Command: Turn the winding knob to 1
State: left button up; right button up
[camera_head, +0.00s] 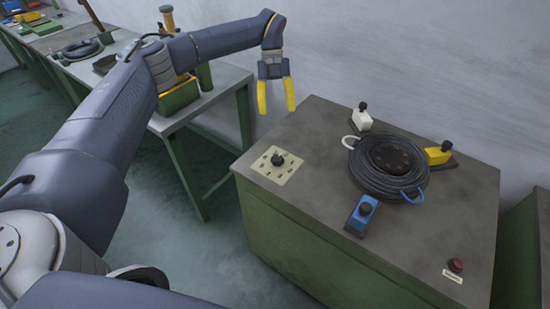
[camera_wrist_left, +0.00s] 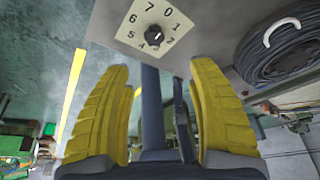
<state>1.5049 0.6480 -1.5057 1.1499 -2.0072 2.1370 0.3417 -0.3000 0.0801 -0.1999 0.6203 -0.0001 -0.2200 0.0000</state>
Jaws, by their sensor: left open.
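The winding knob (camera_head: 279,160) is a small black knob on a pale square dial plate (camera_head: 290,176), at the left end of the grey bench top. In the left wrist view the knob (camera_wrist_left: 155,37) sits in the middle of the plate (camera_wrist_left: 124,33), ringed by numbers including 0, 1, 2 and 7. My left gripper (camera_head: 276,104) has two yellow fingers spread apart, empty, pointing down above the bench's back-left edge, apart from the knob. My right gripper is not in view.
A black cable coil (camera_head: 375,183) lies on the green bench (camera_head: 300,240), with white (camera_head: 361,119), yellow (camera_head: 438,154) and blue (camera_head: 361,214) clamps around it. A red button (camera_head: 456,265) sits at the front right. A wall stands behind. The bench top around the dial is clear.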

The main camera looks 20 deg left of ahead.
pick_arm(q)
send_near(277, 158)
jog(key=x, duration=1)
dwell(0.4)
grip_shut()
dwell(0.4)
